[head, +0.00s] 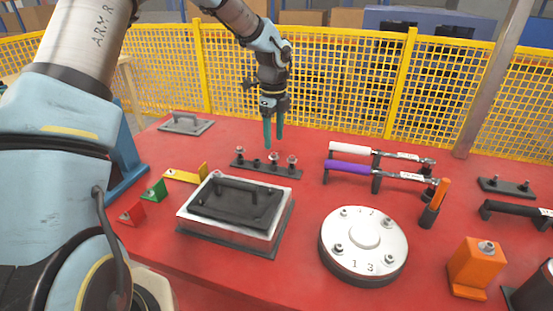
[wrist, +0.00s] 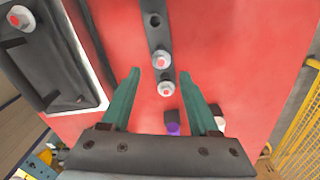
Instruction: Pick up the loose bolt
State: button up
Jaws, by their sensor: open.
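Several silver hex bolts stand upright in a dark rack strip (head: 250,166) on the red table. A bolt (head: 291,159) stands near its right end, another (head: 274,158) near its middle. In the wrist view two bolts show on the strip, one (wrist: 161,59) behind the other (wrist: 166,89), with an empty hole beyond. Another bolt (head: 487,247) sits on an orange block at the right. I cannot tell which bolt is the loose one. My gripper (head: 273,143) points down, open and empty, above the strip. In the wrist view its teal fingers (wrist: 160,73) are spread on either side of the bolts.
A box with a black handled lid (head: 235,205) stands in front of the strip. A round numbered flange (head: 363,240) with bolts is at front centre. White and purple-handled wrenches (head: 347,167) rest on stands to the right. A yellow fence (head: 340,85) runs behind.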

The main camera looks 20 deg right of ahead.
aim_at(273, 154)
jog(key=shift+w+f+p, duration=0.1)
jog(key=shift+f+p, duration=0.9)
jog(key=shift+f, duration=1.9)
grip_shut()
